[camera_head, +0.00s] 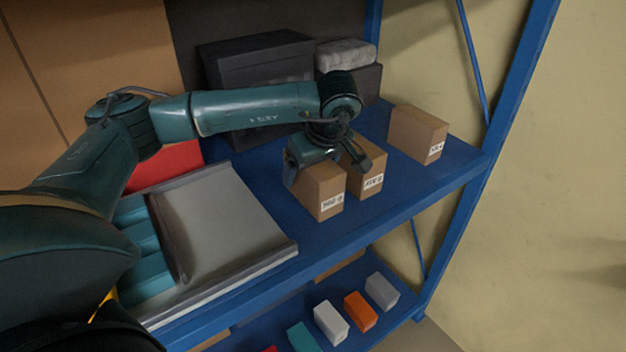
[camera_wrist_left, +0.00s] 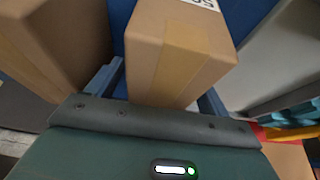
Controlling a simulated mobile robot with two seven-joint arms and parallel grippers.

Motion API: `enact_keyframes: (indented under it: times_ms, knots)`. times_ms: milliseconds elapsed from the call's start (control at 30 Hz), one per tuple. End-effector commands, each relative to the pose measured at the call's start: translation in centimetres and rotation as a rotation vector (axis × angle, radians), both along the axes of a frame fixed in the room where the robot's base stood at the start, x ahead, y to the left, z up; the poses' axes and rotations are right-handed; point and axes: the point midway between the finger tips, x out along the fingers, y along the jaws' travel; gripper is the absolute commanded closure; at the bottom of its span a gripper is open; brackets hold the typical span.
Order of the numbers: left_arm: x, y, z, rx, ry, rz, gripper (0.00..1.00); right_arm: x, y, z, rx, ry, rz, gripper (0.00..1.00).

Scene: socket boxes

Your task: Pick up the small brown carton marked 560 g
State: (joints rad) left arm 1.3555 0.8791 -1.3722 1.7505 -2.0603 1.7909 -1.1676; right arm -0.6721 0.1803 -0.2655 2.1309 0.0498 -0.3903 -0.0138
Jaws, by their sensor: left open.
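A small brown carton (camera_head: 319,192) stands on the blue shelf, with a white label that seems to read 560 g, though the print is small. My left gripper (camera_head: 328,166) is above it, open, its fingers pointing down. In the left wrist view the carton (camera_wrist_left: 175,50) is between the two spread fingers (camera_wrist_left: 158,92), its label partly cut off at the top edge. I cannot tell whether the fingers touch it. My right gripper is not in view.
A second brown carton (camera_head: 367,178) stands close to the right and appears at left in the wrist view (camera_wrist_left: 55,40). A third (camera_head: 417,134) stands farther right. A grey tray (camera_head: 220,220) is at left. Dark boxes (camera_head: 258,75) stand behind. A blue post (camera_head: 520,75) is at right.

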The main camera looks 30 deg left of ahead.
Motion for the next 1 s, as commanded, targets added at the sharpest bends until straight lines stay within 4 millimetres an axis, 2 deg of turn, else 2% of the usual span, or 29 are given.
enact_keyframes:
  times_ms: [100,900,1000]
  knots:
    - [0.00,-0.02,0.01,0.000,0.000,0.000,0.21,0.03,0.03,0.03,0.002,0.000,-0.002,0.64]
    - [0.00,-0.01,0.02,0.000,0.000,0.000,0.86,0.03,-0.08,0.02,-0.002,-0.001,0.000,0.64]
    - [0.06,-0.01,0.16,0.000,-0.003,0.000,0.87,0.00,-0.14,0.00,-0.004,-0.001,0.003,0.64]
